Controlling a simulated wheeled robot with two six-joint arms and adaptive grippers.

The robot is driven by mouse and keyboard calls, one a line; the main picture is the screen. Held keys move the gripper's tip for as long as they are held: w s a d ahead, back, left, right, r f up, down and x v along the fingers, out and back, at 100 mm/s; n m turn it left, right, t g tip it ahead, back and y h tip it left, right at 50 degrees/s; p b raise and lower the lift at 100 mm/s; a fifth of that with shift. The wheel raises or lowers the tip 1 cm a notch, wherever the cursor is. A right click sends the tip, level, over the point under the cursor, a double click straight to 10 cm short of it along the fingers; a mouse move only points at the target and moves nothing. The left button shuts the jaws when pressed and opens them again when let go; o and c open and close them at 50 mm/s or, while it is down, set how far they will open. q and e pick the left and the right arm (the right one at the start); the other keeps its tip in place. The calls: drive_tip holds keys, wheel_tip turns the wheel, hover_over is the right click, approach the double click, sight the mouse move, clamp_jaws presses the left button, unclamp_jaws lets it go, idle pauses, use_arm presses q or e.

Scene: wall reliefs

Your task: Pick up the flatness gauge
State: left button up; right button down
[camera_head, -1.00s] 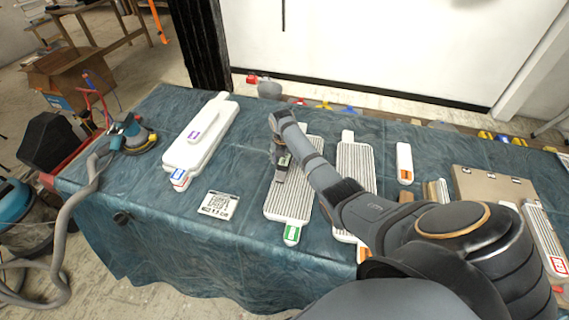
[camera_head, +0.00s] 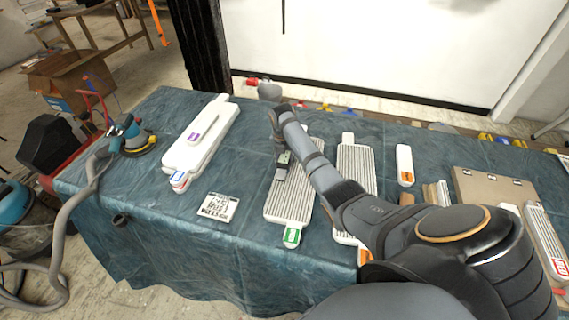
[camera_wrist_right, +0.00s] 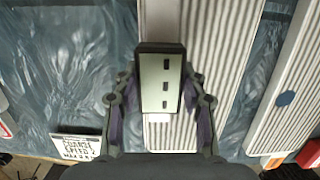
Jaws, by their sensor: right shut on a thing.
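The flatness gauge (camera_wrist_right: 160,84) is a small block with a pale grey-green face, dark edges and three dark slots. In the right wrist view it sits between the two fingers of my right gripper (camera_wrist_right: 160,92), which is shut on it. In the head view the gauge (camera_head: 284,158) shows small at my right gripper (camera_head: 281,168), over the ribbed panel with a green tag (camera_head: 287,204). Whether its underside touches the panel is hidden. My left gripper is not in view.
On the blue-covered table (camera_head: 150,215) lie a white relief panel (camera_head: 190,150), a printed card (camera_head: 217,207), a second ribbed panel (camera_head: 357,165) and a white block with an orange end (camera_head: 404,160). A sander (camera_head: 133,137) stands at the left edge.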

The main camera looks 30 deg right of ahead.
drive_tip(key=s+a+r, duration=0.1)
drive_tip(key=r, duration=0.1)
drive_tip(key=s+a+r, duration=0.1)
drive_tip(key=r, duration=0.1)
drive_tip(key=s+a+r, duration=0.1)
drive_tip(key=r, duration=0.1)
drive_tip(key=shift+s+a+r, duration=0.25)
drive_tip(key=shift+r, duration=0.05)
drive_tip(key=s+a+r+p, duration=0.3)
drive_tip(key=s+a+r, duration=0.1)
drive_tip(key=s+a, duration=0.2)
drive_tip(key=shift+s+a+p, duration=0.15)
drive_tip(key=shift+s+p, duration=0.2)
drive_tip(key=shift+p, duration=0.05)
drive_tip(key=shift+r, duration=0.1)
